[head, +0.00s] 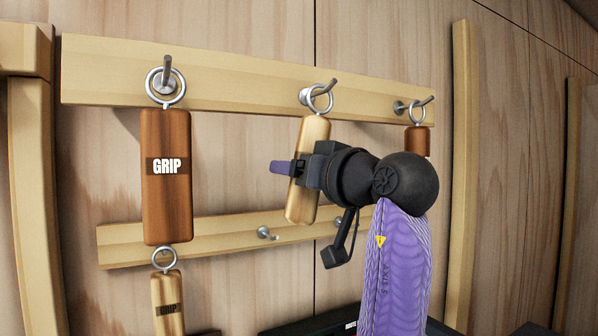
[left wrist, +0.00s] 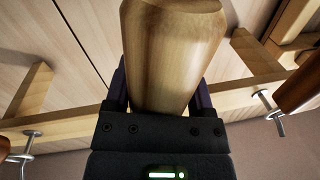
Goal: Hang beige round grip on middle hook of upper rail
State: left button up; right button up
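The beige round grip (head: 307,205) is at the middle hook (head: 329,86) of the upper rail (head: 235,82). Its metal ring (head: 321,108) appears to be around the hook. The grip tilts slightly, its lower end towards the left. My left gripper (head: 290,167) is across the middle of the grip, with its fingers on either side. In the left wrist view the grip (left wrist: 170,60) fills the space between the fingers, and the gripper looks shut on it. The left gripper's body hides part of the grip. My right gripper is in neither view.
A dark brown grip (head: 166,205) hangs on the left upper hook. A reddish-brown grip (head: 417,138) hangs on the right upper hook, partly hidden by my arm. A light grip (head: 168,290) hangs lower left. The lower rail (head: 205,238) has a bare hook (head: 266,233).

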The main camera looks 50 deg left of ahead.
pick_arm(q)
jog(key=o, duration=0.3)
jog(key=shift+d+f+b, duration=0.15)
jog(key=shift+d+b, duration=0.15)
jog(key=shift+d, duration=0.05)
jog(key=d+b, duration=0.1)
jog(key=d, duration=0.2)
jog(key=s+d+b, duration=0.1)
jog(key=d, duration=0.2)
jog(key=d+b, duration=0.1)
jog(key=d, duration=0.2)
jog(key=shift+s+b, duration=0.15)
jog(key=shift+b, duration=0.15)
